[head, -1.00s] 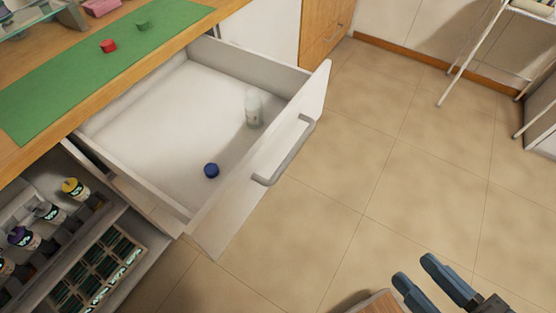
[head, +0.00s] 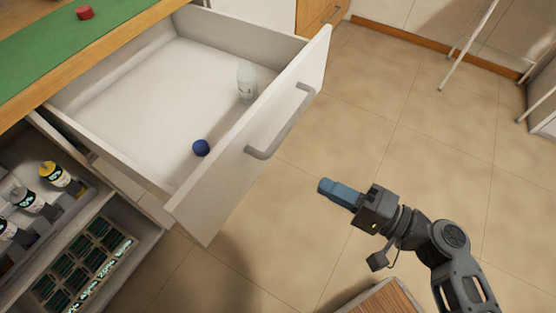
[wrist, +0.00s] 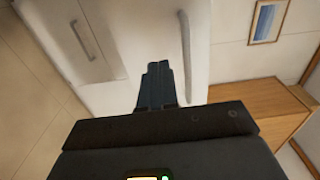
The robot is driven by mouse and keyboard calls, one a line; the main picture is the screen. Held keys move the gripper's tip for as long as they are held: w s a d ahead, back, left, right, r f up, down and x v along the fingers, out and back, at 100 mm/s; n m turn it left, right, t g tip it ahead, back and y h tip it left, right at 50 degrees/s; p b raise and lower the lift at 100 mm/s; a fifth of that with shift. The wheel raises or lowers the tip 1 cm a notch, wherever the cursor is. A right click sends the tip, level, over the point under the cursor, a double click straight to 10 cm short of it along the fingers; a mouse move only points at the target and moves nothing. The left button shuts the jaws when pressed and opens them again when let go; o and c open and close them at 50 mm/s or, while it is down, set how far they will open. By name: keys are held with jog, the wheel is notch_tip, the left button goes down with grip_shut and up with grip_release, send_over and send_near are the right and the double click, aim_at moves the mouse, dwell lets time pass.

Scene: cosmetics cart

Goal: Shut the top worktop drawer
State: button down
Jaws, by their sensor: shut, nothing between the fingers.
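The top worktop drawer (head: 215,160) is pulled far out from under the worktop in the head view. Its white front carries a grey bar handle (head: 285,125). Inside stand a white translucent bottle (head: 246,85) and a small blue cap (head: 201,148). My gripper (head: 325,189) is shut and empty. It is in front of the drawer front, to the right of the handle and apart from it, with its fingers pointing toward the drawer. In the wrist view, my shut fingers (wrist: 155,75) point toward white fronts with handles; I cannot tell which of these is the drawer.
The wooden worktop (head: 120,50) bears a green mat (head: 45,60) and a red piece (head: 85,12). An open lower compartment at the left holds several bottles (head: 60,175) and a divided tray (head: 85,265). A wooden surface (head: 385,300) is at the bottom.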

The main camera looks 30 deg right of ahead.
jog(key=x, duration=0.4)
jog(key=p+x, duration=0.1)
jog(key=x, duration=0.4)
jog(key=p+x, duration=0.1)
jog(key=x, duration=0.4)
jog(key=shift+r, duration=0.25)
jog(key=shift+w+a, duration=0.1)
jog(key=b, duration=1.4)
send_over(147, 109)
jog(key=s, duration=0.1)
jog(key=shift+s+d+f, duration=0.1)
jog(key=shift+d+f, duration=0.05)
jog(key=shift+d, duration=0.2)
jog(key=shift+w+a, duration=0.3)
jog(key=shift+w, duration=0.2)
jog(key=shift+w+r+b, duration=0.2)
jog(key=shift+r+b, duration=0.15)
jog(key=shift+a, duration=0.1)
jog(key=shift+s, duration=0.1)
